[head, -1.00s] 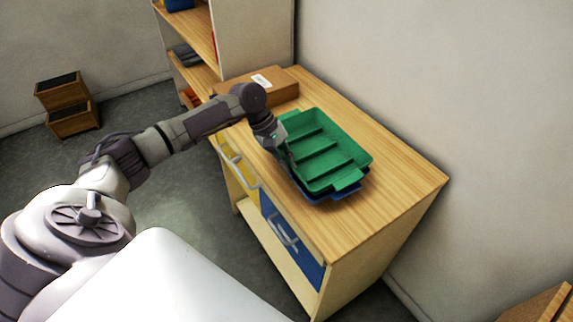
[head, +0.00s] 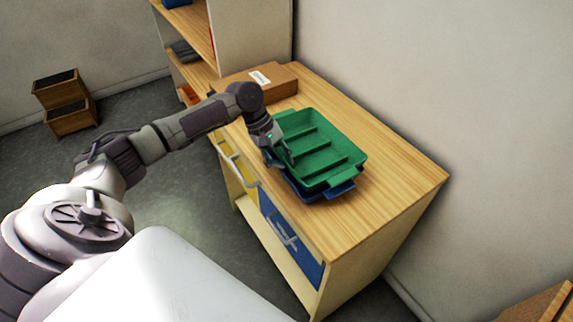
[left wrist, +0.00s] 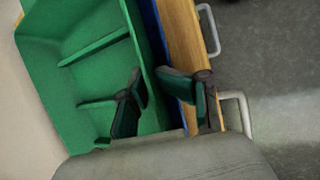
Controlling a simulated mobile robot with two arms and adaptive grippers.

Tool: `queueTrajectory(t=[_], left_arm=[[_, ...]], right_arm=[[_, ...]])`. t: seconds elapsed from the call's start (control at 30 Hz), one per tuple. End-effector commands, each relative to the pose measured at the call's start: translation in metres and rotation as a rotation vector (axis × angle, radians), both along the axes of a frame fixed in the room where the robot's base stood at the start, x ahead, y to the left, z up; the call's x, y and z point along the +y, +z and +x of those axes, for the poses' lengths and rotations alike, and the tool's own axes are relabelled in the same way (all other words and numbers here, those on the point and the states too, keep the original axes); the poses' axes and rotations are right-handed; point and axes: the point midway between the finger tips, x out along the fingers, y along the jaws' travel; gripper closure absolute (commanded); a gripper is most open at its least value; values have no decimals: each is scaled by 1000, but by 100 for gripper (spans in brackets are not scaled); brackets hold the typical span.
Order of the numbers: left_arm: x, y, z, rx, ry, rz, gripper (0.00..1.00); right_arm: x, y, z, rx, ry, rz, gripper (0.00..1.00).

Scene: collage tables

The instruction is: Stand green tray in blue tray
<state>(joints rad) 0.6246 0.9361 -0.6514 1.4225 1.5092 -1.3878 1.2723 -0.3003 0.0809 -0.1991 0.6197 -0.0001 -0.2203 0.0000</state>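The green tray (head: 345,150), a shallow divided tray, sits level on the tabletop in the blue tray (head: 320,196). The blue tray shows only as a rim and handle along the near side; how deep the green tray sits is hidden. My left gripper (head: 283,158) is at the green tray's left wall. In the left wrist view, its fingers (left wrist: 151,88) are apart, one inside the green tray (left wrist: 82,45) and one outside, with the wall between them. A blue strip (left wrist: 152,30) of the lower tray shows beside it. My right gripper is not in view.
The wooden cabinet top (head: 395,185) is clear to the right and front. A brown cardboard box (head: 285,83) lies behind the trays. A wall runs along the right; a shelf (head: 195,35) stands at the back left. Yellow and blue drawers with handles face left.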

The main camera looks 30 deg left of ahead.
Motion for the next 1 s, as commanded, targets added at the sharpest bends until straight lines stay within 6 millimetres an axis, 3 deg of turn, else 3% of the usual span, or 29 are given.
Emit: queueTrajectory(t=[0.3, 0.5, 1.0], left_arm=[[30, 64, -2, -15, 1, -4, 69], [43, 90, -4, -14, 1, -7, 69], [46, 99, -6, -14, 0, -9, 69]], right_arm=[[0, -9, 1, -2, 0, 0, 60], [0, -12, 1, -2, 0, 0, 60], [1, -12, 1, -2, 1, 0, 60]])
